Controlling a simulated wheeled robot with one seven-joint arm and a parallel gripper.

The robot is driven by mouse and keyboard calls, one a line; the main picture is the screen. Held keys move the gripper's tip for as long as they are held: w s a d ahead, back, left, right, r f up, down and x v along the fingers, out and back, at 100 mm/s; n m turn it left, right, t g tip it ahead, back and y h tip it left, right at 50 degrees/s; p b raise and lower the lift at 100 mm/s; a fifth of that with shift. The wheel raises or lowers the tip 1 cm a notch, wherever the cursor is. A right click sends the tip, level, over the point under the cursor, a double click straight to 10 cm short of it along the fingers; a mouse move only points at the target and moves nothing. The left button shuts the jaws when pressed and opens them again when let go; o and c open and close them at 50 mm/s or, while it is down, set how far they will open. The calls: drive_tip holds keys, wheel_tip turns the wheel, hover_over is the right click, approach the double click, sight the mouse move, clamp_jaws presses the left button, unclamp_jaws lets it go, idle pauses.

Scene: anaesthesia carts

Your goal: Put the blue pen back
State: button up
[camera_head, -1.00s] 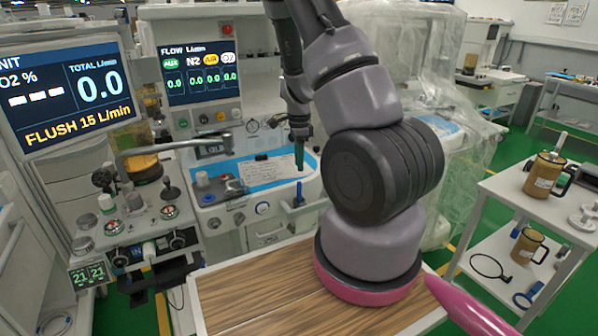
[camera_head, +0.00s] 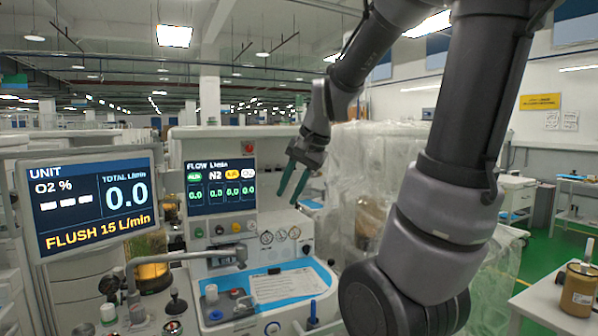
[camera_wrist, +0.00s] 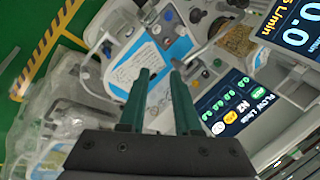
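A slim upright blue piece that looks like the blue pen (camera_head: 313,309) stands at the right front of the anaesthesia cart, beside the blue tray surface; its lower end is hard to make out. My gripper (camera_head: 291,192) is raised above and behind it in the head view, its two green fingers apart with nothing between them. In the wrist view my gripper (camera_wrist: 160,84) also shows open and empty, pointing toward the cart top.
A white paper sheet (camera_head: 275,287) lies on the blue surface. The flow screen (camera_head: 220,186) and unit screen (camera_head: 92,205) stand at the left. A brown mug (camera_head: 578,290) sits on a white side table at the right.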

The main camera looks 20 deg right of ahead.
drive_tip(key=s+a+r+n+t, duration=0.1)
drive_tip(key=s+r+n+t, duration=0.1)
drive_tip(key=s+r+n, duration=0.3)
drive_tip(key=s+r, duration=0.1)
drive_tip(key=s, duration=0.3)
drive_tip(key=shift+s+a+h, duration=0.3)
drive_tip(key=shift+a+h, duration=0.1)
